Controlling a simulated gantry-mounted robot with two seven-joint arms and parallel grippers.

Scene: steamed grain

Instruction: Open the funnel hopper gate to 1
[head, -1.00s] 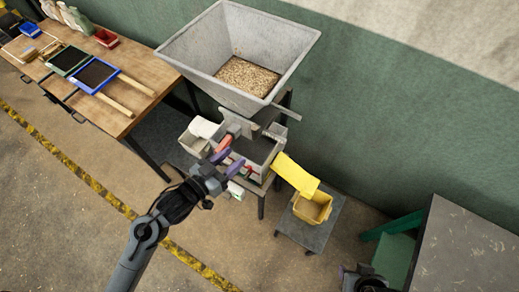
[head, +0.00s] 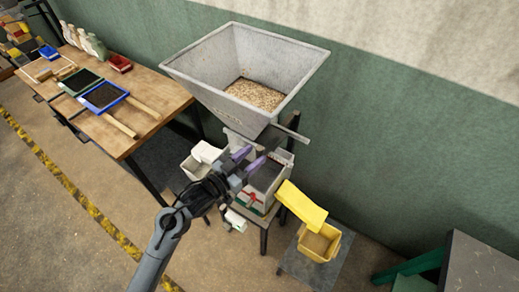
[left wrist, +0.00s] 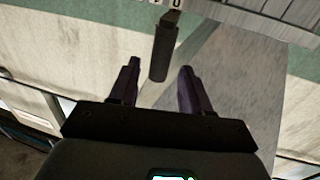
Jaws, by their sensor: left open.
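The grey funnel hopper (head: 205,85) holds pale grain (head: 256,94). A grey metal bar (head: 290,132) sticks out to the right beneath it. My left gripper (head: 248,159) is below the hopper, its purple fingers open and pointing up toward its underside. Part of a marked scale (left wrist: 172,4) shows above the handle at the top edge. The gate plate cannot be made out clearly. My right gripper is out of view.
A yellow chute (head: 300,204) slopes toward a yellow bin (head: 320,243) at the right. A white box (head: 205,152) stands left of the machine. A wooden table (head: 150,120) with blue and green trays is at left. A dark-topped table (head: 485,265) is at lower right.

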